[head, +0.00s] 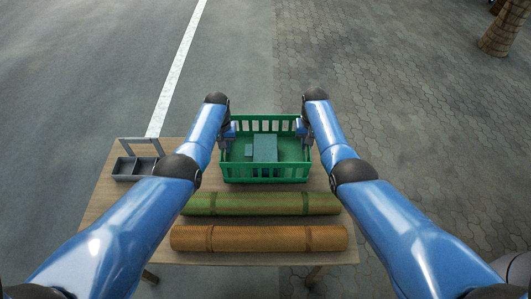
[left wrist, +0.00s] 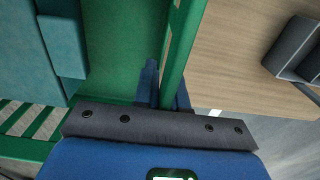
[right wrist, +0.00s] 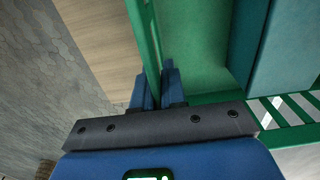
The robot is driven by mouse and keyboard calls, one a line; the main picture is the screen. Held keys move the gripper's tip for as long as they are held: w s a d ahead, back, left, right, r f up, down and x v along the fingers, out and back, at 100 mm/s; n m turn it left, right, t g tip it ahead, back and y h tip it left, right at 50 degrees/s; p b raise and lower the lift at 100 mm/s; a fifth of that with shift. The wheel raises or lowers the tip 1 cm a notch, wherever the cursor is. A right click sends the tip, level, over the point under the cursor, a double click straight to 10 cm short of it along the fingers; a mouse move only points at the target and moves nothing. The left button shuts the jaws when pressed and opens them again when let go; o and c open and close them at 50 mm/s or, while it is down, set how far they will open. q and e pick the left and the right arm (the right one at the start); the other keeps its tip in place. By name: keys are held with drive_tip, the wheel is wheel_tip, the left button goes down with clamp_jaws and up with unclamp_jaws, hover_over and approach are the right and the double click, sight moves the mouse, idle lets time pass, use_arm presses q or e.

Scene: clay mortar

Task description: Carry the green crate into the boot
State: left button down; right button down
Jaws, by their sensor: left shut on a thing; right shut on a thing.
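The green crate (head: 267,177) is on or just above the wooden table, toward its far edge; I cannot tell whether it touches the top. A teal box-shaped thing (head: 264,148) lies inside it. My left gripper (head: 228,137) is shut on the crate's left side wall, whose rim passes between the fingers in the left wrist view (left wrist: 163,88). My right gripper (head: 304,135) is shut on the right side wall, as the right wrist view (right wrist: 157,88) also shows. The boot is not seen in any view.
The wooden table (head: 110,205) holds a green roll (head: 262,204) and an orange-brown roll (head: 258,239) on the near side of the crate. A grey divided caddy with a handle (head: 137,165) stands at the left. Paved ground (head: 400,80) beyond is open, with a trunk (head: 505,30) at far right.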

use_arm(q)
drive_tip(key=shift+r+p, duration=0.8)
drive_tip(key=shift+r, duration=0.35)
